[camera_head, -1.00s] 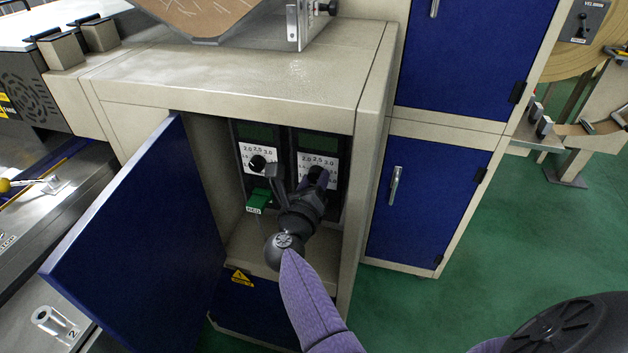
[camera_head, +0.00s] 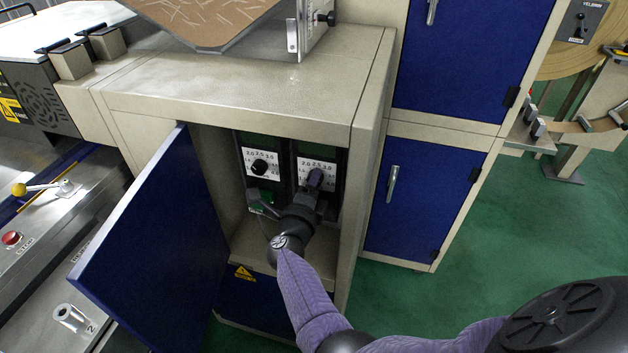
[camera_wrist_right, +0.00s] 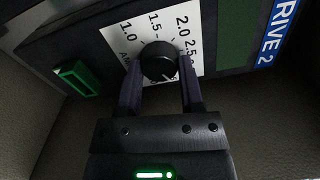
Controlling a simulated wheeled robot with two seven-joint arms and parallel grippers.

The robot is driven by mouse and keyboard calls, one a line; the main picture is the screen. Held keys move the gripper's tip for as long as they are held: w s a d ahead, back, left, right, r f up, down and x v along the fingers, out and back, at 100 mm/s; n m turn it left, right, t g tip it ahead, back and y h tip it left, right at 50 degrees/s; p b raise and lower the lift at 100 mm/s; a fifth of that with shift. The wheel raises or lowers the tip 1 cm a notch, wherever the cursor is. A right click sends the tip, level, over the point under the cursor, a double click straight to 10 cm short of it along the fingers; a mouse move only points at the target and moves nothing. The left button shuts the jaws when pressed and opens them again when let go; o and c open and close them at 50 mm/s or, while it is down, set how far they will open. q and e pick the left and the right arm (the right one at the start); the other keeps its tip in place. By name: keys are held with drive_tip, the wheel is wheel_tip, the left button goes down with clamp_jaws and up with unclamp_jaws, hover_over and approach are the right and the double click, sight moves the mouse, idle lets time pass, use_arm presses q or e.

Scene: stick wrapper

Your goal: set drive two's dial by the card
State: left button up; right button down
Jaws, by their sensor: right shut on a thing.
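Drive two's black dial (camera_wrist_right: 158,60) sits on a white scale plate with printed numbers, from 1.0 through 1.5, 2.0 and 2.5 in the right wrist view. My right gripper (camera_wrist_right: 160,82) is shut on this dial, one finger on each side. The blue "DRIVE 2" label (camera_wrist_right: 274,32) shows at the upper right. In the head view my right gripper (camera_head: 315,182) reaches into the open cabinet and covers most of this dial. I cannot read the dial's exact setting. I cannot make out the card. My left gripper is not in view.
The other drive's dial (camera_head: 259,167) is just left. A green block (camera_wrist_right: 78,77) is beside the scale plate. The open blue door (camera_head: 150,245) stands left of my arm; the cabinet's side wall (camera_head: 362,170) is close on the right.

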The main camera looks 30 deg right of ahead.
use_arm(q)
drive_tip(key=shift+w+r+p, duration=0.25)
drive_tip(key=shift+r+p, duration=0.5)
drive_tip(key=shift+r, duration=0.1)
use_arm(e)
drive_tip(key=n, duration=0.5)
drive_tip(key=shift+n, duration=0.4)
drive_tip(key=shift+c, duration=1.2)
unclamp_jaws()
